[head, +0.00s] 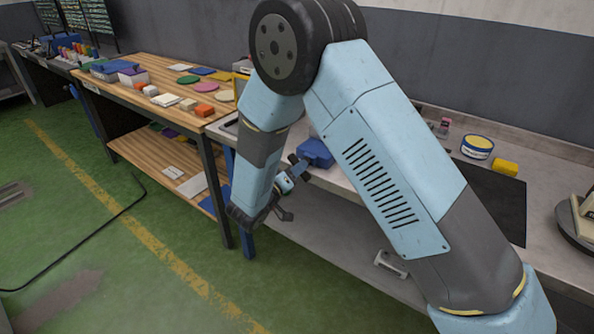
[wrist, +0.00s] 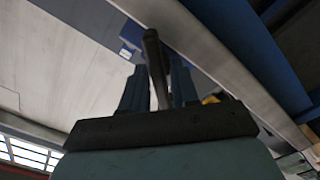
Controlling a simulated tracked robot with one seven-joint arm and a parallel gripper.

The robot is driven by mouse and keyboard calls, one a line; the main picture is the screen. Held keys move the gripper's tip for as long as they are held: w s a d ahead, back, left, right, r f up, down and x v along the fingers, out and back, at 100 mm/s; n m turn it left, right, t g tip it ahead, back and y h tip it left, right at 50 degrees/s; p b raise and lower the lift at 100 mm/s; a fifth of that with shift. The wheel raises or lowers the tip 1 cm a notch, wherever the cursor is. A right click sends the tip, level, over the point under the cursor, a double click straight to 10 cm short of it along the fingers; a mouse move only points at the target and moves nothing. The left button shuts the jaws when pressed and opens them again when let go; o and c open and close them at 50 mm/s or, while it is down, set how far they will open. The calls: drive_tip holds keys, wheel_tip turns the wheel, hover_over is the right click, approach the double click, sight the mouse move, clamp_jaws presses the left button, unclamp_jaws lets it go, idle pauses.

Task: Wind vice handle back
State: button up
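The blue vice (head: 316,152) is fixed at the front edge of the grey bench. My gripper (head: 297,168) is just in front of it, small and partly dark in the head view, pointing up towards the vice. In the wrist view the fingers of my gripper (wrist: 157,75) stand on either side of a dark bar, the vice handle (wrist: 152,50). The bar fills the gap between the fingers, which look closed on it. A blue part (wrist: 126,50) shows beyond the left fingertip. The vice's jaws and screw are mostly hidden.
The grey bench holds a yellow-and-blue tin (head: 477,147), a yellow block (head: 504,167) and a dark mat (head: 490,200). A wooden bench (head: 150,70) with coloured pieces stands at left. The green floor in front is open, with a black cable (head: 100,232) on it.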

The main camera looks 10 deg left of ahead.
clamp_jaws()
drive_tip(key=shift+n, duration=0.4)
drive_tip(key=m, duration=2.9)
drive_tip(key=shift+s+a, duration=0.1)
drive_tip(key=shift+s, duration=0.05)
idle(1.1)
